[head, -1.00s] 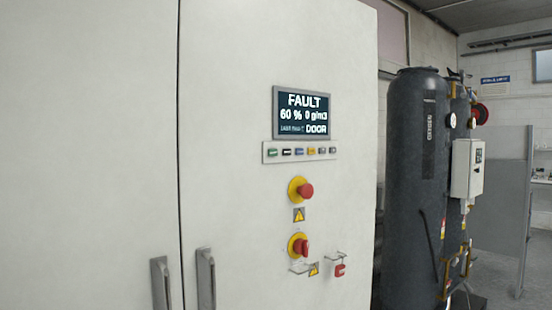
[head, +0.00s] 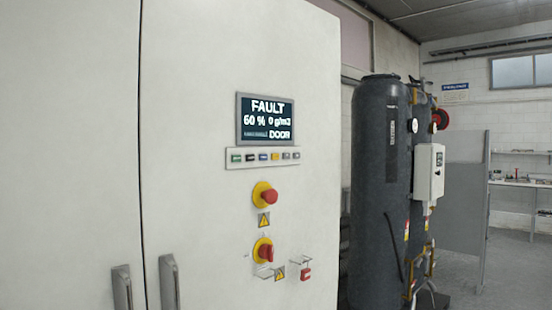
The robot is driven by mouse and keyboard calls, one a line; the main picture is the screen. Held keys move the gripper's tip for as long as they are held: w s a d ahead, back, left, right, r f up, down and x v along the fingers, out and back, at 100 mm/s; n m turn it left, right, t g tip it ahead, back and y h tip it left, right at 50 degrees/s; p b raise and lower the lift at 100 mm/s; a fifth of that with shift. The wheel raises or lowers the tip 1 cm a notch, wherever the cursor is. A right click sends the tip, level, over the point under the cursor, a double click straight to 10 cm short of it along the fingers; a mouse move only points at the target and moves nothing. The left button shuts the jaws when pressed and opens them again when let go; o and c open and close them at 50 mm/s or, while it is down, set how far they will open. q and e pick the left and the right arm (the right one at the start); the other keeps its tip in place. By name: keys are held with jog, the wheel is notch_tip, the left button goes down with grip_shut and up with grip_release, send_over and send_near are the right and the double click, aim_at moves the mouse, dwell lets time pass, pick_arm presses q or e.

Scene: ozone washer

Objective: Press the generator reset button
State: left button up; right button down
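The white generator cabinet (head: 200,60) fills the left and middle of the head view. Its display (head: 266,120) reads FAULT, 60 %, 0 g/m3 and DOOR. Below the display is a strip of small coloured buttons (head: 262,157); their labels are too small to read, so I cannot tell which one is the reset. A red mushroom button (head: 269,197) on a yellow plate sits below the strip. A red rotary switch (head: 265,252) on yellow is lower still. Neither of my grippers is in view.
A red padlock (head: 305,273) hangs on a bracket beside the rotary switch. Two grey door handles (head: 170,282) are at lower left. Dark tanks (head: 380,190) with a white box (head: 428,172) stand right of the cabinet. Open floor (head: 515,270) shows at far right.

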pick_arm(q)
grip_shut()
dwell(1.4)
